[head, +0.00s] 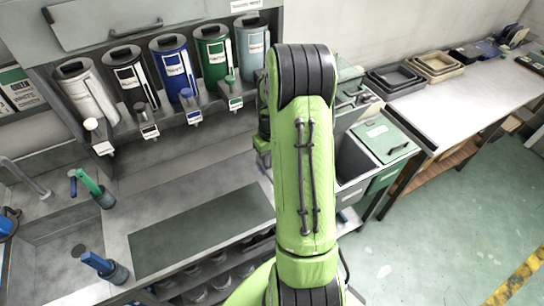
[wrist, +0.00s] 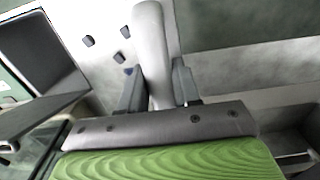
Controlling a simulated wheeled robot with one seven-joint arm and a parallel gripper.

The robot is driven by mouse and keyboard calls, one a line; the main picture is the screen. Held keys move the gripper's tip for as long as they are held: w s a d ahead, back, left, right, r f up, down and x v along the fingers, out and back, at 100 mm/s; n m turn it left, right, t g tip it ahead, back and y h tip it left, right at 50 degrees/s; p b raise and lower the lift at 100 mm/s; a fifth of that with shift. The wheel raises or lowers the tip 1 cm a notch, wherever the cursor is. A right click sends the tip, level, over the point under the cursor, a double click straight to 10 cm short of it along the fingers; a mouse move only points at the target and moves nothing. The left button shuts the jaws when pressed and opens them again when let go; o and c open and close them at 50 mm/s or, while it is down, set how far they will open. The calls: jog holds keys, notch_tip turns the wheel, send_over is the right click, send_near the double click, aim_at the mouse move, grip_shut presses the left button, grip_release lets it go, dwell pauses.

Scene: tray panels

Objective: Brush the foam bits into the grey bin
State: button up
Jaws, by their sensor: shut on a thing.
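Several small dark bits (wrist: 88,41), one bluish (wrist: 128,71), lie on the pale surface left of the handle. In the head view my arm hides the gripper, the held thing and the bits. A grey open bin (head: 352,160) stands right of my arm, beside a green-lidded one. A dark open box (wrist: 38,52), perhaps this bin, shows left in the wrist view.
A dark green mat (head: 200,228) lies on the worktop. Several labelled canisters (head: 172,68) line the back. A green-handled tap-like tool (head: 92,188) and a blue one (head: 104,266) stand left. A side bench (head: 450,88) holds trays. The floor at right is clear.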

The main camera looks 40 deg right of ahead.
jog(key=shift+s+d+f, duration=0.1)
jog(key=shift+f, duration=0.15)
notch_tip(320, 180, down, 8)
jog(key=b, duration=0.6)
jog(key=shift+f, duration=0.2)
jog(key=shift+f+b, duration=0.6)
jog(key=shift+b, duration=0.15)
jog(key=shift+d+r, duration=0.1)
jog(key=shift+r, duration=0.05)
jog(key=shift+d, duration=0.25)
jog(key=shift+s+d+p, duration=0.35)
jog(key=shift+s+d, duration=0.65)
jog(key=shift+d, duration=2.25)
jog(key=shift+s+d+p, duration=0.4)
jog(key=shift+s+d, duration=0.65)
jog(key=shift+d, duration=2.25)
jog(key=shift+s+d+p, duration=0.35)
jog(key=shift+s+d, duration=0.65)
jog(key=shift+d, duration=2.25)
jog(key=shift+r, duration=0.1)
